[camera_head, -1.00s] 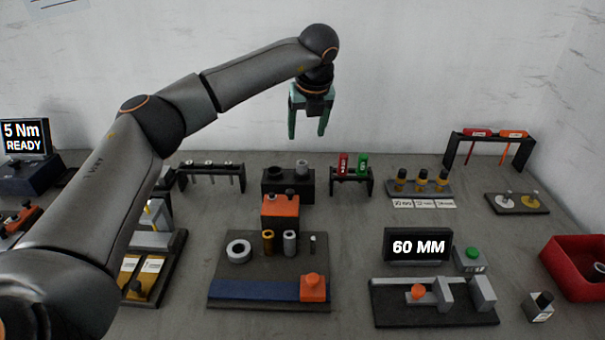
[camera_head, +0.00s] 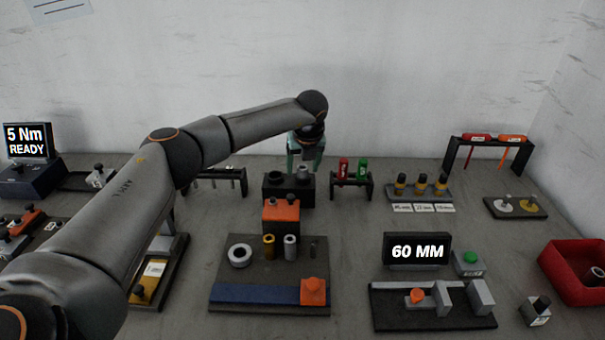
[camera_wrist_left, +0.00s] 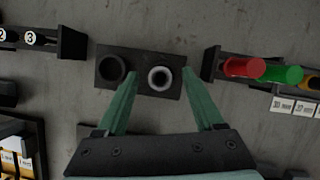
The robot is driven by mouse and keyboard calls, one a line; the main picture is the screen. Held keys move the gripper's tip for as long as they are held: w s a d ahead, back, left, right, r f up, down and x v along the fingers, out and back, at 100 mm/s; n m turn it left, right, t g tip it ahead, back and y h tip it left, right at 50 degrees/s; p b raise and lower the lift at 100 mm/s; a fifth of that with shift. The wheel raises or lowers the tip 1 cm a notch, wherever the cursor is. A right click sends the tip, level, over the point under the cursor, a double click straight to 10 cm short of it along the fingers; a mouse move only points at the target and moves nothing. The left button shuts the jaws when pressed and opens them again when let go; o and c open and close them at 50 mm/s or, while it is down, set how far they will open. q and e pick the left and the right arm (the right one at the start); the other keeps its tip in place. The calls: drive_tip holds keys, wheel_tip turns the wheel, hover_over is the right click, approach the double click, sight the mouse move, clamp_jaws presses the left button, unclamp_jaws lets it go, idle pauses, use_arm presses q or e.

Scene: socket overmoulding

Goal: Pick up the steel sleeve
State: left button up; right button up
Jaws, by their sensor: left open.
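A grey steel sleeve (camera_head: 303,172) stands upright in the right-hand seat of a black two-hole block (camera_head: 274,187) near the back of the table. In the left wrist view the sleeve (camera_wrist_left: 160,78) shows as a pale ring around a dark bore. The block's left hole (camera_wrist_left: 111,69) looks dark and empty. My left gripper (camera_head: 305,158) is open above the block. In the wrist view its green fingers (camera_wrist_left: 160,75) lie on either side of the sleeve, apart from it. My right gripper is not in view.
A rack with red and green tools (camera_head: 351,172) stands close right of the block, and a low rack (camera_head: 222,174) stands to its left. An orange-topped block (camera_head: 281,211) stands in front. A board with a ring and small cylinders (camera_head: 262,275) lies nearer.

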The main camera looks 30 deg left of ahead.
use_arm(q)
clamp_jaws()
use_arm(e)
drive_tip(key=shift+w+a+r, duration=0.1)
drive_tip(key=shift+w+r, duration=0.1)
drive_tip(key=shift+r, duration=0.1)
use_arm(q)
drive_tip(key=shift+r, duration=0.2)
